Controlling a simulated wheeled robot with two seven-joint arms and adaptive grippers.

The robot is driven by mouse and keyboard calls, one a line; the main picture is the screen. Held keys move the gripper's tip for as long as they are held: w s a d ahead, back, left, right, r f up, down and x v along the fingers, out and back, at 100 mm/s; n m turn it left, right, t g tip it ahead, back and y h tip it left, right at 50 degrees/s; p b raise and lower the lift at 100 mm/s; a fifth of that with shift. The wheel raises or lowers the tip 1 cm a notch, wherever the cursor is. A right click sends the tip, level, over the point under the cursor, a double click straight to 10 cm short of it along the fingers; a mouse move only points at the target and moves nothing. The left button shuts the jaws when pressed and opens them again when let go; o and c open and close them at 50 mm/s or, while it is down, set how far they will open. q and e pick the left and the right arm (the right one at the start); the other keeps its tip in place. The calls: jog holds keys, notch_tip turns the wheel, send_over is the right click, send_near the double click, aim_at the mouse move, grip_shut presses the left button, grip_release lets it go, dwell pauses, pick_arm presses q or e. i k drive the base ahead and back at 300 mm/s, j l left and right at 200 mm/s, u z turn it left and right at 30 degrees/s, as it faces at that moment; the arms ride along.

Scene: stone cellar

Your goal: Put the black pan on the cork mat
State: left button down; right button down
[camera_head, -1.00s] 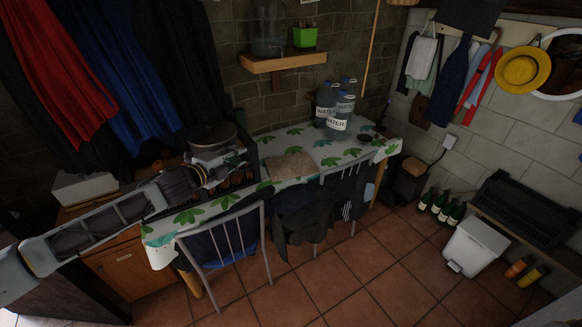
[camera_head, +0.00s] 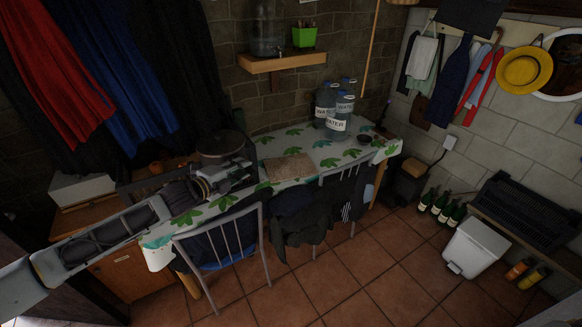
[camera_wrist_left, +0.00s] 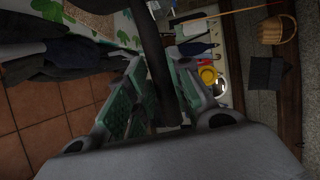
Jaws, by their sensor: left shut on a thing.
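The black pan (camera_head: 222,145) is near the left end of the table in the head view, with the wall behind it. My left gripper (camera_head: 238,168) is beside the pan, on its near side, and is shut on it. In the left wrist view a dark bar, which looks like the pan's handle (camera_wrist_left: 158,65), runs between the green finger pads. The brown cork mat (camera_head: 290,167) lies flat on the tablecloth, just right of the gripper. Its edge also shows at the top of the left wrist view (camera_wrist_left: 95,5). The pan is apart from the mat. My right gripper is not in view.
The table (camera_head: 335,155) has a leaf-patterned cloth. Water bottles (camera_head: 338,118) and a small dark bowl (camera_head: 365,139) stand toward its right end. A wooden shelf (camera_head: 282,62) hangs above. Chairs (camera_head: 228,240) stand along the front. The mat's surface is clear.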

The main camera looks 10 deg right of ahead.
aim_at(298, 172)
jog(key=i+l, duration=0.25)
jog(key=l, duration=0.15)
jog(key=i+l, duration=0.25)
jog(key=l, duration=0.15)
jog(key=i+l, duration=0.5)
jog(key=l, duration=0.25)
